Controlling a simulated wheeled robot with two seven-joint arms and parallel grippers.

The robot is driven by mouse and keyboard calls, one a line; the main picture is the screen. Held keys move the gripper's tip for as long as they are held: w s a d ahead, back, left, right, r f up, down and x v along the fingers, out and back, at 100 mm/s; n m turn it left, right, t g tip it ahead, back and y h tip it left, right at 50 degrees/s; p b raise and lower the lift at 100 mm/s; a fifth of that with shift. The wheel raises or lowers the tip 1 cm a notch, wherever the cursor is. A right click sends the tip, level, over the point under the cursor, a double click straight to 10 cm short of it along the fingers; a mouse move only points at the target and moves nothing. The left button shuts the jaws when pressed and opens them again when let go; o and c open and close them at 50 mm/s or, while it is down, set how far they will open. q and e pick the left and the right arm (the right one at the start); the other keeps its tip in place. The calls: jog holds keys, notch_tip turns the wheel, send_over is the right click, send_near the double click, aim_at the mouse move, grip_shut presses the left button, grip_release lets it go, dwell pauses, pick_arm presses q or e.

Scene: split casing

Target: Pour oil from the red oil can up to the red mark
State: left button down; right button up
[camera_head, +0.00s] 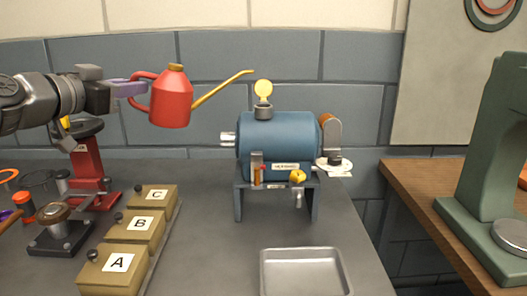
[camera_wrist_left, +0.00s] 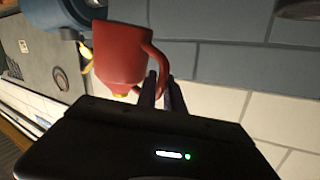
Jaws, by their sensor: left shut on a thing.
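The red oil can (camera_head: 171,101) with a long yellow spout is held up in the air to the left of the blue machine casing (camera_head: 280,143). My left gripper (camera_head: 143,86) is shut on its handle. The can looks about upright, and its spout tip is above and a little left of the casing's filler neck (camera_head: 263,112), whose yellow cap stands open. A sight glass (camera_head: 257,169) with red in it is on the casing's front; its level is too small to read. The can also shows in the left wrist view (camera_wrist_left: 120,55). My right gripper is not in view.
A metal tray (camera_head: 303,252) lies in front of the casing. Boxes marked A (camera_head: 103,279), B and C stand at the left, near a red press (camera_head: 88,160). A green machine (camera_head: 490,180) stands on a wooden bench at the right. The air around the spout is clear.

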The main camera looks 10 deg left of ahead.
pick_arm(q)
jog(key=shift+s+a+r+n+t, duration=0.25)
jog(key=shift+a+r+n, duration=0.15)
jog(key=shift+r, duration=0.25)
jog(key=shift+s+a+r+n+t, duration=0.2)
jog(key=shift+a+r+n, duration=0.05)
jog(key=shift+a+r, duration=0.35)
jog(key=shift+s+a+r+n+t, duration=0.25)
jog(key=shift+a+r+n, duration=0.15)
jog(key=shift+r, duration=0.25)
